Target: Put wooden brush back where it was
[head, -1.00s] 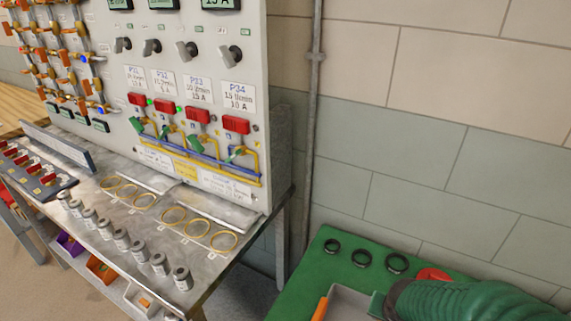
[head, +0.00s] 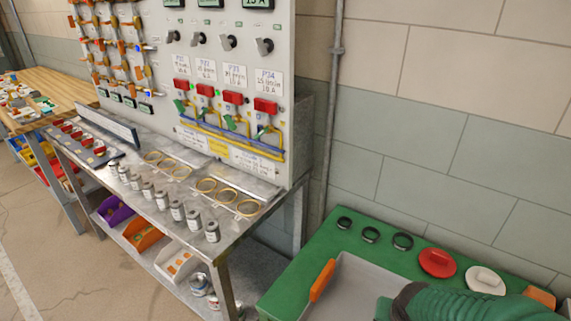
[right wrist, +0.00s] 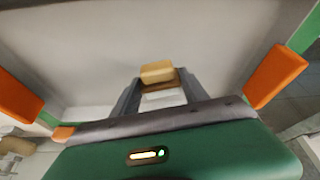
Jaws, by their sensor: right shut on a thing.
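The wooden brush (right wrist: 157,72) shows in the right wrist view as a tan block with a darker brown edge, between the fingertips of my right gripper (right wrist: 160,88). The gripper is shut on it. Its bristles cannot be made out. Behind it is the pale grey inside of a tray (right wrist: 80,50) with orange handles (right wrist: 275,76); whether the brush touches the tray is unclear. In the head view the grey tray (head: 352,287) lies on a green table (head: 300,270). My green right arm covers its right part, and the brush is out of sight there. My left gripper is not in view.
Black rings (head: 371,234), a red lid (head: 437,262) and a white lid (head: 485,280) lie behind the tray. To the left, a metal bench (head: 225,240) holds several small cans (head: 177,210) and yellow rings (head: 205,186) below a valve panel (head: 215,110). A wall stands behind.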

